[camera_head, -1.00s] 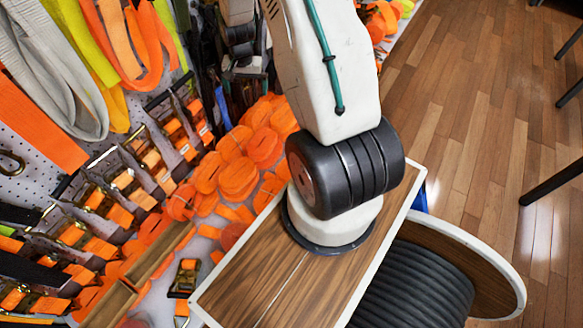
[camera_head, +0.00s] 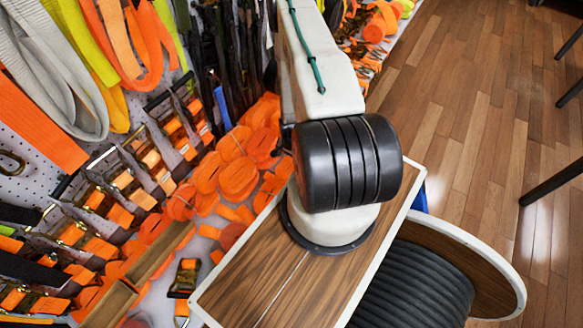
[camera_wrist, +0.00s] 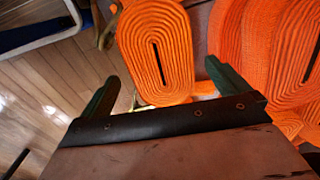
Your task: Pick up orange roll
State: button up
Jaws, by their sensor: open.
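In the wrist view, an orange roll (camera_wrist: 155,50) of flat coiled webbing with a dark central slot lies ahead of my gripper (camera_wrist: 161,72). The two dark green fingers are spread apart, one on each side of the roll's lower part as seen here. Nothing is held between them, and I cannot tell how far the roll is in depth. More orange rolls (camera_wrist: 270,50) lie close by on the right, near the right finger. In the head view, several orange rolls (camera_head: 238,180) are heaped on the shelf. My gripper is hidden there behind my arm.
Orange ratchet straps (camera_head: 128,190) line the pegboard on the left, with grey straps (camera_head: 50,65) hanging above. Wooden dividers (camera_head: 110,302) cross the shelf. A black cable reel (camera_head: 415,285) stands at lower right.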

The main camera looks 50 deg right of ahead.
jog(key=f, duration=0.5)
jog(key=shift+d+f, duration=0.2)
jog(key=shift+c, duration=0.3)
jog(key=c, duration=1)
jog(key=shift+c, duration=0.9)
jog(key=shift+r, duration=0.15)
